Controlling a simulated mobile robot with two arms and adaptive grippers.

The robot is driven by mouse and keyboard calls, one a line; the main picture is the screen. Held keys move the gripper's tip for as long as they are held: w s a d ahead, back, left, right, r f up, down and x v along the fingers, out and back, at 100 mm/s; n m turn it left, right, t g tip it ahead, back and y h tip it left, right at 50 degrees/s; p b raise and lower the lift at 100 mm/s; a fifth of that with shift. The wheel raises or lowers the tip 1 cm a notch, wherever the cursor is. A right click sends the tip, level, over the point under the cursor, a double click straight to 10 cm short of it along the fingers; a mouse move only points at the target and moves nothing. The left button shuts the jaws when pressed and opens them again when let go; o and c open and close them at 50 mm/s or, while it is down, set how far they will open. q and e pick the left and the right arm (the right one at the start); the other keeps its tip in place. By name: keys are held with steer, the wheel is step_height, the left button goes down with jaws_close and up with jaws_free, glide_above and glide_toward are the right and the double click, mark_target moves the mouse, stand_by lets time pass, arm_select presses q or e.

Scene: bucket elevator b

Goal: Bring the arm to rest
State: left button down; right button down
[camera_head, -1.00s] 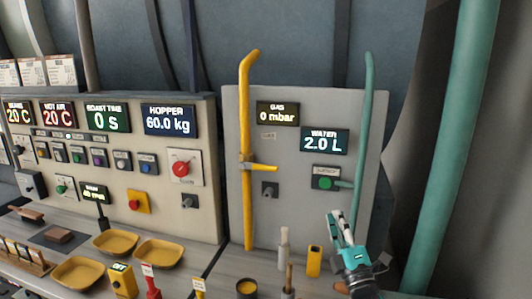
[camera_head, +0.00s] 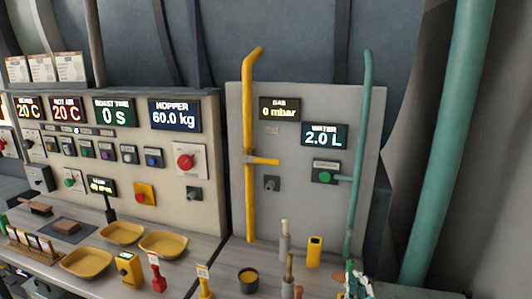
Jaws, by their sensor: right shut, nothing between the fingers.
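The rest of that arm is out of view. My left gripper does not show.
The grey panel (camera_head: 305,200) carries a yellow gas pipe (camera_head: 249,200) with its side handle. The control panel (camera_head: 160,205) stands left. Yellow trays (camera_head: 85,263), a dark cup (camera_head: 248,280), a yellow item (camera_head: 315,252) and brushes (camera_head: 284,240) crowd the counter (camera_head: 210,262).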

steer(key=s+f+m+g, duration=0.5)
steer(key=s+f+g, duration=0.1)
steer(key=s+f, duration=0.6)
steer(key=s+a+f+m+g, duration=0.15)
steer(key=s+g, duration=0.25)
steer(key=s, duration=0.7)
steer(key=s+f+m+g, duration=0.2)
steer(key=s+m+g, duration=0.15)
steer(key=s, duration=0.75)
step_height(320, 180, down, 26)
steer(key=g+b, duration=0.2)
arm_select(q)
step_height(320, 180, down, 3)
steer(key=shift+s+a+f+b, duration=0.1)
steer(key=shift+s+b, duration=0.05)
steer(key=shift+b, duration=0.4)
arm_select(e)
steer(key=s+d+f, duration=0.2)
steer(key=s+f, duration=1.5)
steer(key=f, duration=0.2)
steer(key=shift+s+d+n+g+y, duration=0.3)
steer(key=shift+s+d+n+g, duration=0.05)
steer(key=shift+s+n+g, duration=0.1)
steer(key=shift+f, duration=0.1)
